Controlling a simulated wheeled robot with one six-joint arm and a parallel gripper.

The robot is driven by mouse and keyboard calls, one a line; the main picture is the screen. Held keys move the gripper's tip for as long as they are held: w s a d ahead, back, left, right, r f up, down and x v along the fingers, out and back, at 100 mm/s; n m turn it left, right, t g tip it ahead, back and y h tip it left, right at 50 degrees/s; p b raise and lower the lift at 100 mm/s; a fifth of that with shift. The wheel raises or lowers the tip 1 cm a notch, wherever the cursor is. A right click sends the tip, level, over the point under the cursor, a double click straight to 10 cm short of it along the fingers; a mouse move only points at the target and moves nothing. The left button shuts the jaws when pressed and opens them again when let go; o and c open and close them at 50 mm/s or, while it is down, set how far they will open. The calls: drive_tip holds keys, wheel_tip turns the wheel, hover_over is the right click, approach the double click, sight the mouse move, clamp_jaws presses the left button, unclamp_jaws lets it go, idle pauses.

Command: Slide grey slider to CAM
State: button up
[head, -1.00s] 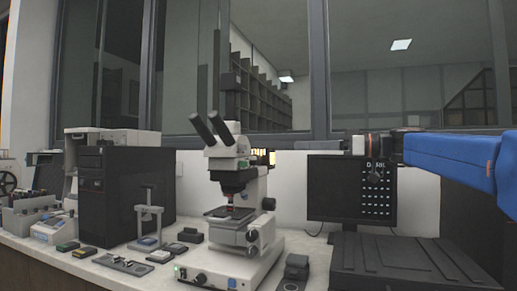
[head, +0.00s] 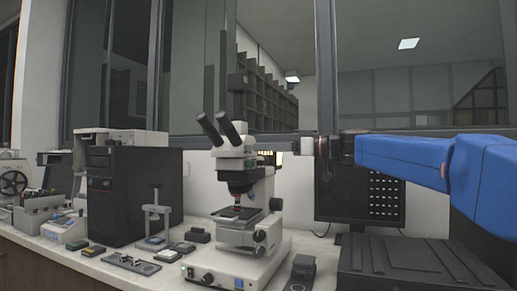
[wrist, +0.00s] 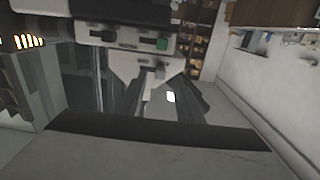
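The white microscope (head: 252,195) with two black eyepieces stands on the bench in the head view. In the wrist view, which looks upside down, its pale head (wrist: 140,66) carries small labelled panels. One panel has a grey bar (wrist: 148,41) with a green end; I cannot tell for sure that this is the grey slider. The lettering is too blurred to read, so I cannot make out CAM. My gripper (head: 304,146) is at the left end of my blue arm, to the right of the microscope head and apart from it.
A monitor (head: 335,205) stands behind my arm, with a black ridged case (head: 400,268) in front. A black computer tower (head: 135,195) and small stands fill the bench to the left.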

drive_tip(key=shift+x, duration=1.4)
clamp_jaws()
drive_tip(key=shift+w+d+r, duration=0.1)
drive_tip(key=shift+w+d, duration=0.2)
drive_tip(key=shift+w, duration=0.5)
drive_tip(key=shift+w+d, duration=0.3)
drive_tip(key=shift+w, duration=0.45)
unclamp_jaws()
drive_tip(key=shift+w, duration=0.1)
drive_tip(key=shift+d, duration=0.1)
drive_tip(key=v, duration=1.7)
